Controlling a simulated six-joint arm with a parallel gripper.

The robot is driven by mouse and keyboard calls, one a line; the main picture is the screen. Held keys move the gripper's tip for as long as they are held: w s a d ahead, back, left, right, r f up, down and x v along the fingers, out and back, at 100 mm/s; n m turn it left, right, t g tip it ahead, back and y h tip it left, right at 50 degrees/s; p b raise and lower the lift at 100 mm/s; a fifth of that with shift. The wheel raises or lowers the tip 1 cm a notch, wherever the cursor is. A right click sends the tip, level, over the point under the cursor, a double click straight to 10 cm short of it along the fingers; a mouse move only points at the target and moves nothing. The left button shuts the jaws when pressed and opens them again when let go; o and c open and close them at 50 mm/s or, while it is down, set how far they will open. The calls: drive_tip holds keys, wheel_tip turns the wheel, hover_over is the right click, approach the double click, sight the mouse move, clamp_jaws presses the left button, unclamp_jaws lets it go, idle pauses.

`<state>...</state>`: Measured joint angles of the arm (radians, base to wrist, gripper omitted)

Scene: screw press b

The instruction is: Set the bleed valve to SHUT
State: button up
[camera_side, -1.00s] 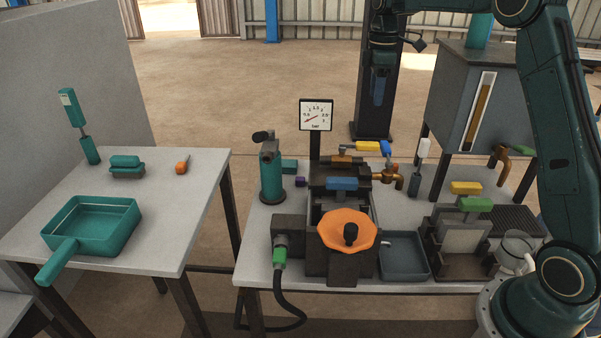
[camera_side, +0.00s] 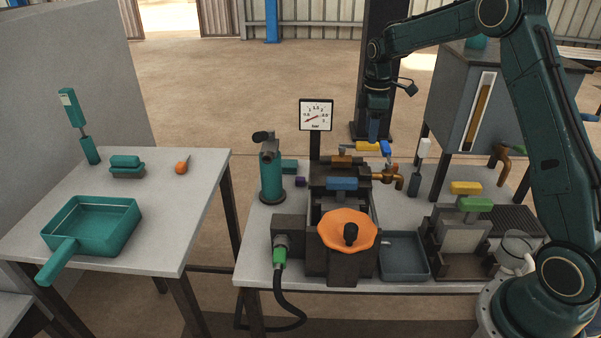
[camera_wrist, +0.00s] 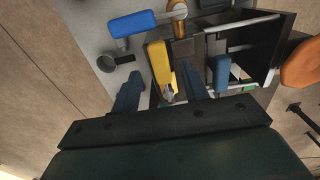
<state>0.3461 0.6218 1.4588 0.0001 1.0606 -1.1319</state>
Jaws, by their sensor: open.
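A yellow lever handle (camera_side: 367,146) extends right from a brass valve body (camera_side: 341,158) at the back of the press. A blue lever handle (camera_side: 386,149) sits on a brass tap (camera_side: 391,174) just right of it. No label shows which is the bleed valve. My gripper (camera_side: 374,137) is open, pointing down just above or behind the yellow handle. In the wrist view the yellow handle (camera_wrist: 157,62) lies ahead, between the lines of my open fingers (camera_wrist: 161,82), and the blue handle (camera_wrist: 133,24) is beyond to the left. Contact cannot be told.
The press has an orange handwheel (camera_side: 346,230) and a blue-handled part (camera_side: 342,183). A gauge (camera_side: 316,115) stands behind. A white-topped bottle-like item (camera_side: 423,149) stands right of the tap. A grey tray (camera_side: 404,255) lies in front. A side table (camera_side: 193,220) stands left.

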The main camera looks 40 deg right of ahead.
sight(359, 147)
drive_tip(key=shift+f, duration=1.65)
clamp_jaws()
